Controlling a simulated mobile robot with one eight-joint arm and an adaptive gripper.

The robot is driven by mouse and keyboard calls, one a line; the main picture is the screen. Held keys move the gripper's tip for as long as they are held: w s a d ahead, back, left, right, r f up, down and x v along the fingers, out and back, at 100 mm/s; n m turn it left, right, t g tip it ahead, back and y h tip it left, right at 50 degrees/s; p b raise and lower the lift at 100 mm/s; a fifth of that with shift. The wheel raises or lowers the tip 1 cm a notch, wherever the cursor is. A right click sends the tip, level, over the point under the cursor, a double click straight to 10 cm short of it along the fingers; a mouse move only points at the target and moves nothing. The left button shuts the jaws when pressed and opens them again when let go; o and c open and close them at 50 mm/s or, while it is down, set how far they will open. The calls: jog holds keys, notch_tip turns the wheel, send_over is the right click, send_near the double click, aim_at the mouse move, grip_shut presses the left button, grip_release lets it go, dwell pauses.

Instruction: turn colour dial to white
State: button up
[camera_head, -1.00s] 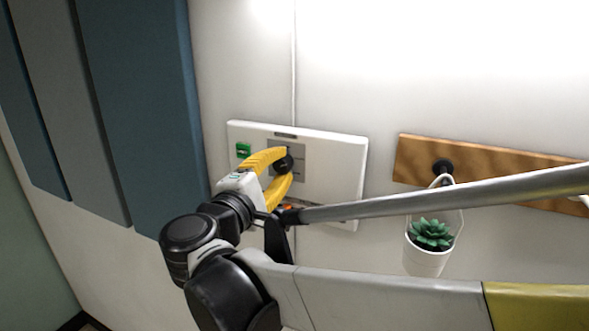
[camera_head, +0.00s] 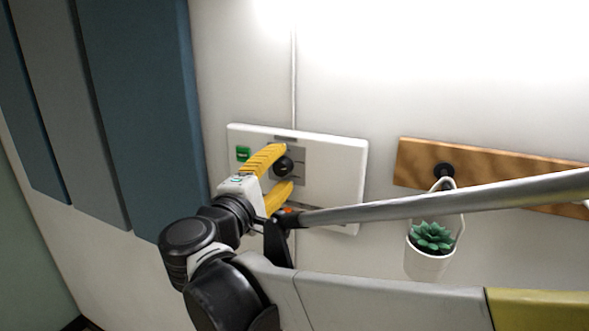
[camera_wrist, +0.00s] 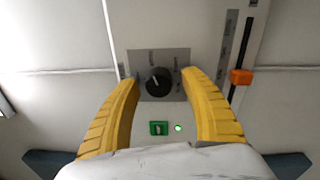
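The colour dial is a round black knob (camera_head: 284,166) on a grey plate of the white wall panel (camera_head: 335,170). In the wrist view the dial (camera_wrist: 158,82) shows a light pointer mark near its top; the labels around it are too small to read. My gripper (camera_head: 283,168) has two yellow fingers. They are spread apart, and in the wrist view my gripper (camera_wrist: 160,77) has one fingertip on each side of the dial with a gap to it. Nothing is held.
A green switch (camera_wrist: 159,128) with a lit green dot sits beside the dial. An orange slider (camera_wrist: 241,76) is on the same panel. A wooden rail (camera_head: 415,163) with a hanging white plant pot (camera_head: 428,262) is to the right. Blue wall panels (camera_head: 135,100) stand left.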

jog(key=v, duration=1.2)
jog(key=shift+d, duration=0.1)
jog(key=w+d+f+m+g+b, duration=0.15)
jog(key=d+f+g+b, duration=0.25)
jog(key=d+f+b, duration=0.5)
jog(key=d+f+m+g+b, duration=0.35)
jog(key=d+f, duration=0.65)
jog(key=f, duration=0.5)
jog(key=s+d+f+m+g+y+b, duration=0.1)
jog(key=s+d+f+m+y+b, duration=0.1)
jog(key=f+b, duration=0.4)
jog(key=s+d+f+m+y+b, duration=0.2)
jog(key=s+d+f+m+b, duration=0.2)
jog(key=f, duration=0.9)
jog(key=s+d+f+m+g+y+b, duration=0.1)
jog(key=s+d+f+m+y+b, duration=0.2)
jog(key=f+b, duration=0.5)
jog(key=shift+s+f+m+g+b, duration=0.35)
jog(key=shift+s+f+m, duration=0.35)
jog(key=shift+s+f, duration=0.2)
